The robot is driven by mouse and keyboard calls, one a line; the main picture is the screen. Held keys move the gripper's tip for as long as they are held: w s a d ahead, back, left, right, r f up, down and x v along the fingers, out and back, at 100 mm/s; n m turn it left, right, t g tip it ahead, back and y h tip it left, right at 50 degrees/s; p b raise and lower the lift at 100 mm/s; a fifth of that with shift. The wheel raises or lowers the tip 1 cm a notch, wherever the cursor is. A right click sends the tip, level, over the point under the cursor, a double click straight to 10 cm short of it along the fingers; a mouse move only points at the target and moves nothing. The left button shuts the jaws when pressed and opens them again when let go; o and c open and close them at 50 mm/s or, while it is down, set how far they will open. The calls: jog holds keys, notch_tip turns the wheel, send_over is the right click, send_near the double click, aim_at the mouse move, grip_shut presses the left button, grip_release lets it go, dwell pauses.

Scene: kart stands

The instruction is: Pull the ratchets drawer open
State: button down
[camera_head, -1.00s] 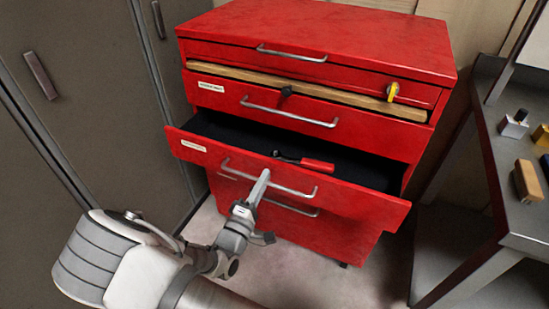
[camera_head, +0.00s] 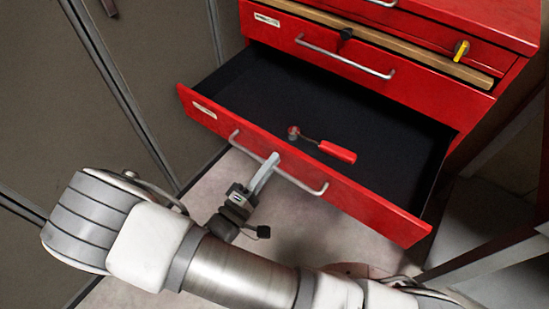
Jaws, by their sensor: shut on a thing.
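The ratchets drawer (camera_head: 395,222) is the red drawer pulled far out of the red cabinet, its dark inside showing. Its label (camera_head: 205,111) is too small to read. A ratchet with a red handle (camera_head: 337,152) lies on the drawer floor. My gripper (camera_head: 268,166) is shut on the drawer's silver handle (camera_head: 305,186), left of its middle. The fingers partly hide the bar there.
The red cabinet (camera_head: 430,88) has another drawer above, shut, with its own handle (camera_head: 345,62), and a wooden strip over it. Grey lockers (camera_head: 130,80) stand at the left. A grey table frame (camera_head: 490,250) is at the right. Pale floor shows below the drawer.

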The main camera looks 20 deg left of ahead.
jog(key=c, duration=1.2)
grip_release()
jog(key=shift+o, duration=0.2)
